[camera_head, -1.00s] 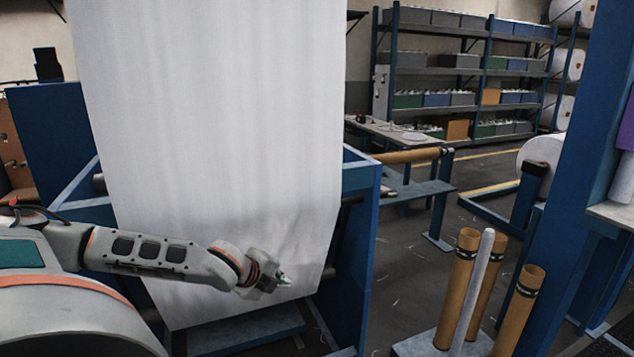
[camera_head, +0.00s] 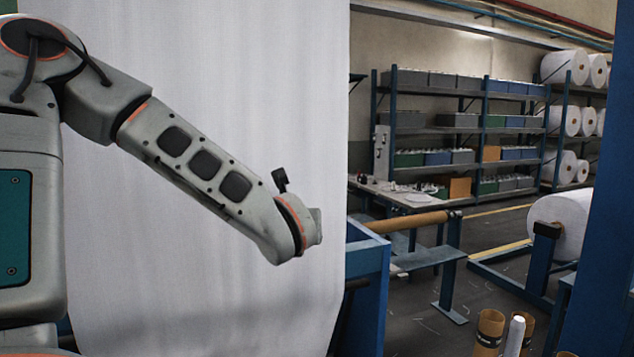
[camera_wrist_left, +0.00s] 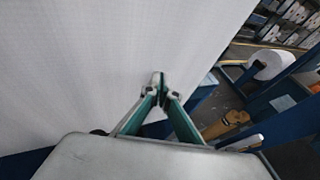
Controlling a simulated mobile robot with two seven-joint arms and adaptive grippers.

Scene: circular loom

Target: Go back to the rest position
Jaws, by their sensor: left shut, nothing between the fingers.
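My left gripper (camera_wrist_left: 159,82) is shut and empty in the left wrist view, its fingertips together in front of the white woven fabric (camera_wrist_left: 90,60). I cannot tell whether the tips touch the fabric. In the head view my left arm comes in from the left and crosses in front of the fabric (camera_head: 240,70); the gripper itself is hidden behind the wrist. The fabric hangs as a broad, mostly flat sheet. My right gripper is not in view.
A blue frame (camera_head: 368,285) stands at the fabric's right edge. Cardboard tubes (camera_head: 488,330) stand at the bottom right, near a blue post (camera_head: 612,180). A workbench (camera_head: 400,193), shelves with bins (camera_head: 455,120) and white rolls (camera_head: 567,215) are farther back, with open floor between.

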